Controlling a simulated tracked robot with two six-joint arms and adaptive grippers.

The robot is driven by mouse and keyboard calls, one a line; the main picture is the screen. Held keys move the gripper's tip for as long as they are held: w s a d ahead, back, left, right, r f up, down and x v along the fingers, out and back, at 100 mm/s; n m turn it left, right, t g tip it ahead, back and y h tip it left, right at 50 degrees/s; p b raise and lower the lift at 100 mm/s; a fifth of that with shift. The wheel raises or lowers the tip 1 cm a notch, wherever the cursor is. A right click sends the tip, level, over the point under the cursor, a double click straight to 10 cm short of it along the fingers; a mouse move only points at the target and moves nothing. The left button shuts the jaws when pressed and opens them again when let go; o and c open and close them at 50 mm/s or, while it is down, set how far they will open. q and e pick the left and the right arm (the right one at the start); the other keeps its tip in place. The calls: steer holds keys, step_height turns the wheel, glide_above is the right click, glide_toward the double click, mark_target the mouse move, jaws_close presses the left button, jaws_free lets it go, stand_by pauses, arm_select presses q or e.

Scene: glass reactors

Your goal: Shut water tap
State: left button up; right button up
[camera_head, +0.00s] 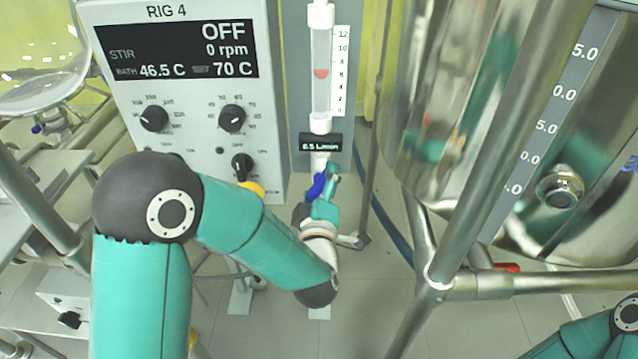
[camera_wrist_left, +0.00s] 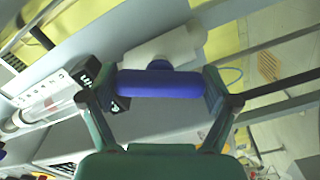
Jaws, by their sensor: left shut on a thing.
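The water tap has a blue handle (camera_head: 317,187), just below the flow meter (camera_head: 320,75) in the head view. The flow meter's red float sits partway up the tube, and its small display (camera_head: 320,143) reads 6.5 L/min. My left gripper (camera_head: 326,184) is at the tap, shut on the blue handle. In the left wrist view the blue handle (camera_wrist_left: 158,84) lies crosswise between the two fingertips, with the pale tap body (camera_wrist_left: 165,45) behind it. The fingers partly hide the handle in the head view. My right gripper is out of view; only part of that arm shows at the lower right.
The RIG 4 control panel (camera_head: 185,90), with several black knobs and a display reading OFF and 0 rpm, stands left of the tap. A large glass vessel (camera_head: 440,100) and metal frame posts (camera_head: 500,130) stand close on the right. A blue hose (camera_head: 390,228) runs down beside the tap.

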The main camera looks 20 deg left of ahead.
arm_select(q)
steer(key=shift+f+m, duration=0.2)
steer(key=shift+m, duration=0.1)
steer(key=shift+m+b, duration=0.55)
steer(key=shift+m, duration=0.35)
steer(key=m, duration=0.3)
steer(key=shift+s+f+b, duration=0.1)
steer(key=shift+b, duration=0.3)
steer(key=m, duration=0.4)
steer(key=shift+m, duration=1.5)
steer(key=o, duration=0.9)
